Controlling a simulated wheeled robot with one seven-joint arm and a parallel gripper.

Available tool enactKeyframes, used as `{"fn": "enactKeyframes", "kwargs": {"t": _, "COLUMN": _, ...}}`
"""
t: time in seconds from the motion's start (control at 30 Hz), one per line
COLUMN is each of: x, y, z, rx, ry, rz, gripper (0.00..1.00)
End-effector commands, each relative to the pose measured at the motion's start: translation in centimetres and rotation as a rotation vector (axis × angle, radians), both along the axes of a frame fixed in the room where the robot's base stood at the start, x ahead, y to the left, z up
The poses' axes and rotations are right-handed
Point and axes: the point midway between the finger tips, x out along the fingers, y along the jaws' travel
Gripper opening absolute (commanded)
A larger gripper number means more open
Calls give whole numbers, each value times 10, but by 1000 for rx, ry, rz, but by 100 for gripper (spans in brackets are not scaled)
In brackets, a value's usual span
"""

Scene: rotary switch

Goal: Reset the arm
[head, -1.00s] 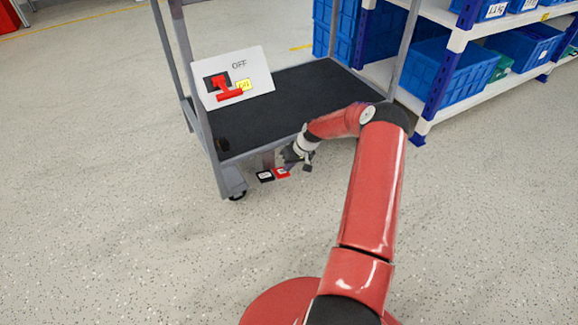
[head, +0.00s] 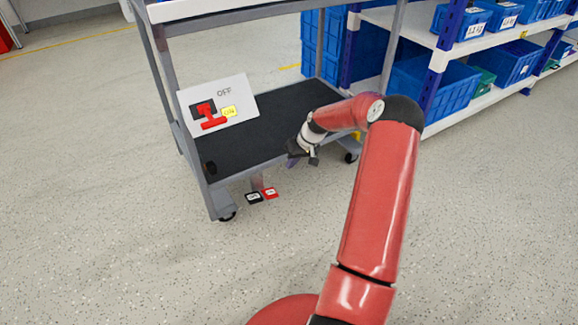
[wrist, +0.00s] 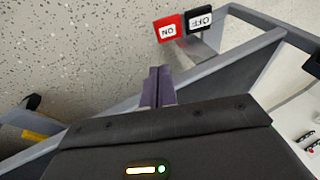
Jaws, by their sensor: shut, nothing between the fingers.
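The rotary switch is a red handle (head: 212,118) on a white panel (head: 240,100) marked OFF, with a yellow label (head: 228,111) beside the handle. The panel stands tilted at the left of the cart's lower shelf. My gripper (head: 293,158) is right of the panel, near the shelf's front edge, apart from the switch. In the wrist view, its fingers (wrist: 158,84) are together with nothing between them. The switch handle does not show clearly in the wrist view.
A grey cart (head: 240,172) with a black shelf holds the panel. A red ON tag (wrist: 168,28) and a black OFF tag (wrist: 199,20) stick out at the cart's front edge. Blue bins (head: 440,85) on a rack stand at the right. The speckled floor in front is clear.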

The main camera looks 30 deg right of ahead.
Motion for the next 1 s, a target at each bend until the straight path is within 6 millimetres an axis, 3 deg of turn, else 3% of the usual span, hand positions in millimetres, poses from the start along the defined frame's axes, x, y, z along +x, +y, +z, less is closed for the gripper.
{"fn": "enactKeyframes", "kwargs": {"t": 0.47, "x": 0, "y": 0, "z": 0, "rx": -1, "ry": 0, "rz": 1, "gripper": 0}}
{"fn": "enactKeyframes", "kwargs": {"t": 0.57, "x": -1, "y": 6, "z": 9, "rx": -17, "ry": 5, "rz": 13, "gripper": 0}}
{"fn": "enactKeyframes", "kwargs": {"t": 0.67, "x": -4, "y": 24, "z": 34, "rx": -62, "ry": 19, "rz": 42, "gripper": 0}}
{"fn": "enactKeyframes", "kwargs": {"t": 0.77, "x": -14, "y": 50, "z": 72, "rx": -135, "ry": 38, "rz": 80, "gripper": 0}}
{"fn": "enactKeyframes", "kwargs": {"t": 1.0, "x": -58, "y": 110, "z": 160, "rx": -296, "ry": 60, "rz": 114, "gripper": 0}}
